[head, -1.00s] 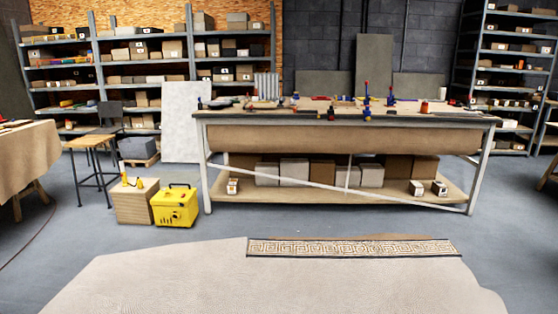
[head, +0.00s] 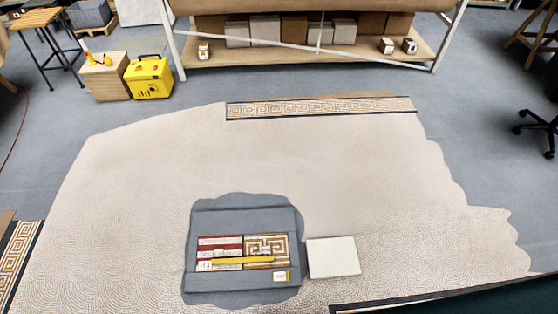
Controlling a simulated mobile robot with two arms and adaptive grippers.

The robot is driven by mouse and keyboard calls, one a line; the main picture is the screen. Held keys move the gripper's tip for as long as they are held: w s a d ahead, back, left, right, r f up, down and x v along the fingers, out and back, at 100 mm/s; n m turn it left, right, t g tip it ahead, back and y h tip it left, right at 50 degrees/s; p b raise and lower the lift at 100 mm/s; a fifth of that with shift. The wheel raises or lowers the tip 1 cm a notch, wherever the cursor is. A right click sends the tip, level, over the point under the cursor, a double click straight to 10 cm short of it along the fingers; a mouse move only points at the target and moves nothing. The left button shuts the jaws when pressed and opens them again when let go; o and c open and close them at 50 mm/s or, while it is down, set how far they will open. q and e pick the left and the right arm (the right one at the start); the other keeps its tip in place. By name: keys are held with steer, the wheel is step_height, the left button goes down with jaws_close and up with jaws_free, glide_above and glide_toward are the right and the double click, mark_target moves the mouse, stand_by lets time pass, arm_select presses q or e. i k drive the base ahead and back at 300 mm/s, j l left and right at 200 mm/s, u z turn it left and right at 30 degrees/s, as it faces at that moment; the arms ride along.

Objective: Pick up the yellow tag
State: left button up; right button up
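A small white tag with a yellow edge (head: 281,276) lies at the lower right of a grey recessed patch (head: 244,203) in the head view. A long yellow bar (head: 243,261) lies just above and left of it, across a patterned meander tile (head: 266,248) and red-and-white strips (head: 220,247). Which yellow piece is the tag is hard to tell at this size. Neither of my grippers is in view.
A blank white square tile (head: 333,257) lies right of the patch. The pale mosaic floor (head: 150,190) around it is clear. A meander border strip (head: 320,108), a yellow box (head: 149,78), a wooden block (head: 106,80) and a workbench (head: 300,58) stand or lie farther back.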

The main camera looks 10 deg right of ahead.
mark_target(278, 277)
steer(key=k+l, duration=0.1)
steer(key=k, duration=0.35)
steer(key=k+l, duration=0.15)
steer(key=k, duration=0.3)
steer(key=k+z, duration=0.05)
